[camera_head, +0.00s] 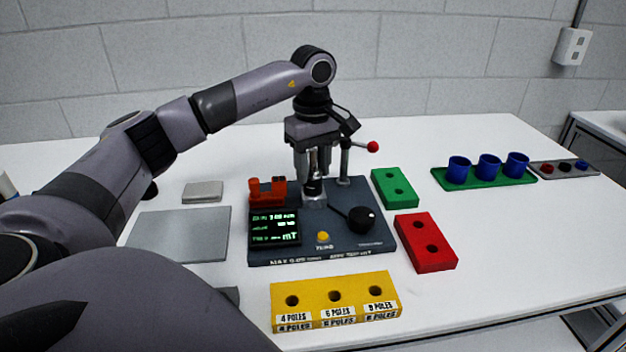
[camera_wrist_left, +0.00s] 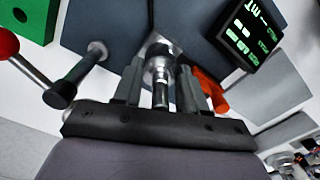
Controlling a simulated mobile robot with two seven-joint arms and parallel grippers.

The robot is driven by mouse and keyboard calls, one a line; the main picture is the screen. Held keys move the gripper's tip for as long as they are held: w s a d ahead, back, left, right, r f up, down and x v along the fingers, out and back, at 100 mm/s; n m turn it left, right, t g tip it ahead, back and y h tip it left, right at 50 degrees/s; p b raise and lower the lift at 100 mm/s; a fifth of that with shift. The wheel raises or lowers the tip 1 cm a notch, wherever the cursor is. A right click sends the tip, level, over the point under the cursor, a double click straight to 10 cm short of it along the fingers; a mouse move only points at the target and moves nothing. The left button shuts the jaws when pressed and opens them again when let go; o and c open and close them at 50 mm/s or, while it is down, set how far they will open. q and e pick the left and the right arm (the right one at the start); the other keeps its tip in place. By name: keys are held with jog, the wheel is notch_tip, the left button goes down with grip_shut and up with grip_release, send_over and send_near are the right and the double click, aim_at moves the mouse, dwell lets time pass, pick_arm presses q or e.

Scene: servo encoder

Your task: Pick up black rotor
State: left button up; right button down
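My left gripper (camera_head: 313,172) points down over the dark test device, and its fingers stand on either side of an upright metal shaft. In the left wrist view the fingers (camera_wrist_left: 162,85) flank the silver cylinder (camera_wrist_left: 160,66); whether they press on it is not clear. A small black disc (camera_head: 565,168) lies between a red and a blue one on the grey tray (camera_head: 541,169) at the far right; it may be the black rotor. The left gripper is well to its left. My right gripper is in neither view.
The test device (camera_head: 355,247) has a lit display (camera_head: 274,227), black knob and red-tipped lever (camera_head: 372,146). Yellow (camera_head: 315,285), red (camera_head: 443,258) and green (camera_head: 379,186) holed blocks surround it. Blue cups (camera_head: 488,166) stand on a green base. Bare table lies right of the red block.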

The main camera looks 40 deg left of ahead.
pick_arm(q)
grip_shut()
jog(key=shift+r, duration=0.1)
